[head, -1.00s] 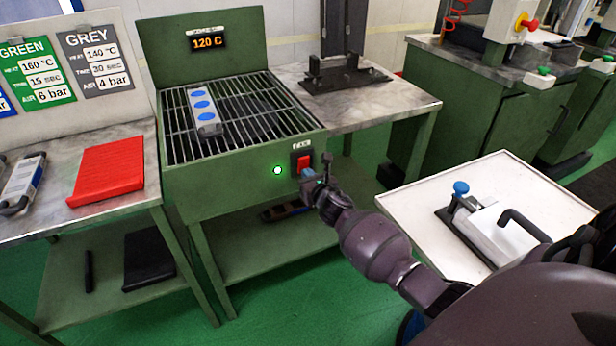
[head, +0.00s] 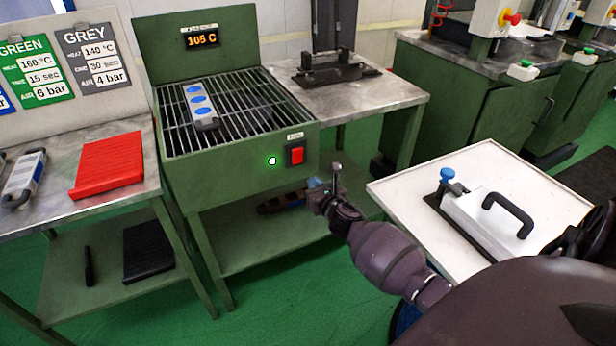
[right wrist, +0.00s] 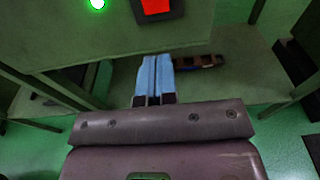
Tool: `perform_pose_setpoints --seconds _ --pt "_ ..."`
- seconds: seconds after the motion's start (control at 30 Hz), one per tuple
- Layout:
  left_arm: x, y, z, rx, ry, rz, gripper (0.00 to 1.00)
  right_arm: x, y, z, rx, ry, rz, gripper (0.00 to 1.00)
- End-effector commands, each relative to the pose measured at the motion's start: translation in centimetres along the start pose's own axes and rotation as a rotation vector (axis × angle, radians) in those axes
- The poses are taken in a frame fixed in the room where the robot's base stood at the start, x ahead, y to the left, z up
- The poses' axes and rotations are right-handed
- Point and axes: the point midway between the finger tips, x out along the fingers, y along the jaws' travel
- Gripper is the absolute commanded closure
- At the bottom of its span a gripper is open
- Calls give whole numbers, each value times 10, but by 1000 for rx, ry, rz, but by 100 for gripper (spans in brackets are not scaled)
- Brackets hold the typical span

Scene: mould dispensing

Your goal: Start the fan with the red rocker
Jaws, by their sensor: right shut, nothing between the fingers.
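The red rocker (head: 297,155) sits in a black frame on the front panel of the green fan unit (head: 235,172). It also shows at the top of the right wrist view (right wrist: 156,6). A green lamp (head: 272,161) glows to its left. The display (head: 202,39) reads 105 C. A grey mould with blue ovals (head: 201,106) lies on the grate (head: 262,117). My right gripper (head: 318,184) is below and slightly right of the rocker, apart from it. Its blue fingers (right wrist: 155,76) are shut together and empty. My left gripper is out of view.
A red slab (head: 108,165) and another mould (head: 24,177) lie on the left table. A white-topped cart (head: 478,160) with a clamped mould stands close on the right. A lower shelf (head: 240,240) lies under the unit.

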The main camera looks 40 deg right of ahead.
Motion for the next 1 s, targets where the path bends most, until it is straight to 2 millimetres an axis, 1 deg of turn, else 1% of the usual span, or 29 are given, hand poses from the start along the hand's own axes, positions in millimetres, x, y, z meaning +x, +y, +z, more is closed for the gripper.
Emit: perform_pose_setpoints --seconds 0.03,0.2,0.3,0.4,0.57,1.0 --pt "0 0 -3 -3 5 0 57 -10 0 -2 2 1 0 100" --pt "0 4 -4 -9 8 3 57 -37 0 -9 1 1 -1 100" --pt "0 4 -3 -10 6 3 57 -48 0 -13 1 2 0 100" --pt "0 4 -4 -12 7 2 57 -54 0 -14 0 1 0 100" --pt "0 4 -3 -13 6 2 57 -58 0 -15 1 1 0 100" --pt "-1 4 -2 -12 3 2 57 -58 0 -15 0 1 0 100"
